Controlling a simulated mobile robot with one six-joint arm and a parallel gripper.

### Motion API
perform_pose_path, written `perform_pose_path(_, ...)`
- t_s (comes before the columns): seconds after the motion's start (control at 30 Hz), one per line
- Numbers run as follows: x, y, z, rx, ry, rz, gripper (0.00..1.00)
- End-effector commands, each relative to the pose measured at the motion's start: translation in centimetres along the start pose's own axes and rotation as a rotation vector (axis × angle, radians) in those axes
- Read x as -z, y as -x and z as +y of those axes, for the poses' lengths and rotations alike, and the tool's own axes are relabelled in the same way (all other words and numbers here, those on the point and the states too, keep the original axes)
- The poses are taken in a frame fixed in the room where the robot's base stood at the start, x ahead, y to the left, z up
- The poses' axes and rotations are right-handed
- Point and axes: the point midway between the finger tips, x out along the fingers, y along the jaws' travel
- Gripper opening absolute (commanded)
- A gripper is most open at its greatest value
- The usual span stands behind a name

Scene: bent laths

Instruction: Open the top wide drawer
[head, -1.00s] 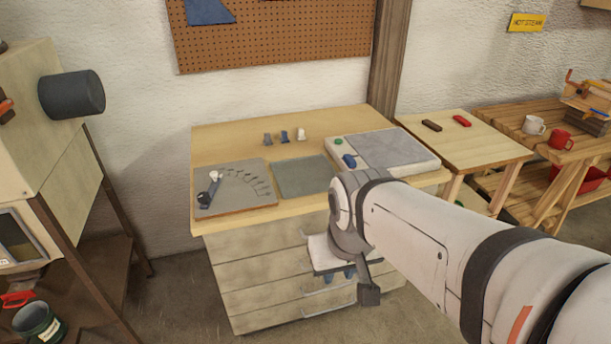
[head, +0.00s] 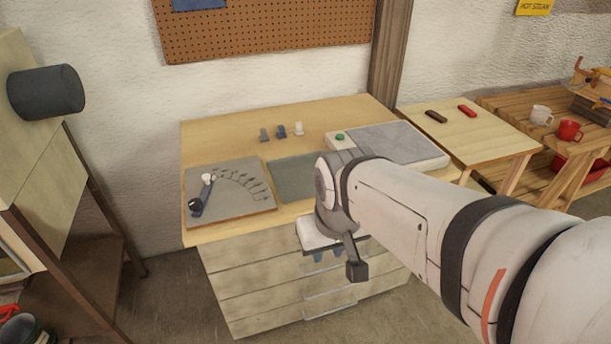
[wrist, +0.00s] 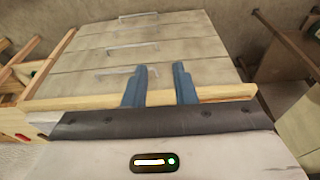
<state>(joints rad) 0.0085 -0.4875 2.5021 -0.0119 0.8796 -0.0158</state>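The pale wooden drawer cabinet (head: 225,290) has a stack of wide drawers, all flush and shut. The top wide drawer (head: 235,250) is just under the worktop edge; in the wrist view its front (wrist: 75,84) lies beside the blue fingers. In the wrist view my gripper (wrist: 160,84) is open, with a clear gap between the fingers. A metal handle (wrist: 118,78) shows partly behind one finger. Whether the fingers touch it I cannot tell.
Lower handles (head: 330,296) stick out below my gripper. The worktop (head: 225,140) carries a lever plate (head: 235,200), a dark mat (head: 290,180) and a grey-topped device (head: 400,145). A dark-framed stand (head: 75,200) is at left. Floor between is clear.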

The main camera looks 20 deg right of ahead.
Motion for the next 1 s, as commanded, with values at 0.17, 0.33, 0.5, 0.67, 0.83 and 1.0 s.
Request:
perform_pose_path(0.17, 2.1, -5.9, 2.8, -0.085, 0.112, 0.113, 0.24)
perform_pose_path(0.33, 5.8, -13.2, 7.9, -0.250, 0.338, 0.291, 0.24)
perform_pose_path(0.5, 8.7, -19.3, 12.0, -0.420, 0.613, 0.447, 0.24)
perform_pose_path(0.67, 10.3, -24.7, 14.6, -0.568, 0.883, 0.580, 0.24)
perform_pose_path(0.83, 10.8, -29.5, 15.9, -0.704, 1.143, 0.719, 0.24)
perform_pose_path(1.0, 10.4, -32.2, 16.1, -0.800, 1.313, 0.832, 0.24)
